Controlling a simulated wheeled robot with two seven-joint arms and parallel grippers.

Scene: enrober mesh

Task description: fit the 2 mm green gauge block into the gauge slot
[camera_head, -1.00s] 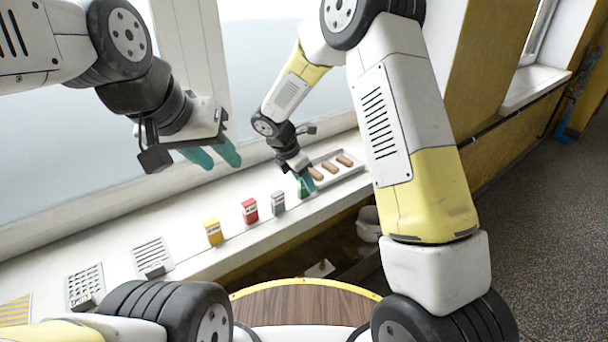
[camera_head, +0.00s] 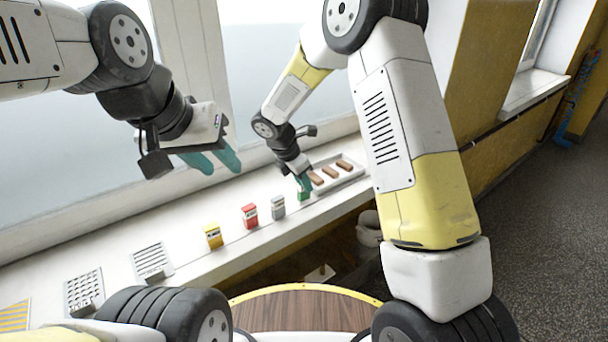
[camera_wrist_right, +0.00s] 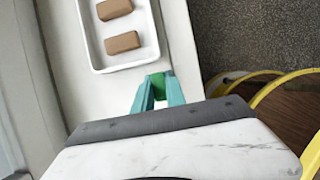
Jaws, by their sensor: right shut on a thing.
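The green gauge block (camera_head: 303,196) is at the sill's front part, beside the white tray, partly hidden by my right fingers. My right gripper (camera_head: 303,185) is shut on it from above. In the right wrist view the green block (camera_wrist_right: 157,84) shows between the teal fingertips (camera_wrist_right: 158,92). I cannot tell whether it touches the sill. My left gripper (camera_head: 222,167) is open and empty, above the sill at the left. A slotted plate (camera_head: 152,257) and a mesh plate (camera_head: 84,288) lie on the sill at lower left; I cannot make out the gauge slot.
Grey (camera_head: 278,207), red (camera_head: 250,215) and yellow (camera_head: 213,236) blocks stand in a row on the sill (camera_head: 190,225). The white tray (camera_head: 352,180) with brown bars is just beyond my right gripper. A yellow striped patch (camera_head: 14,316) is at far left. Window behind.

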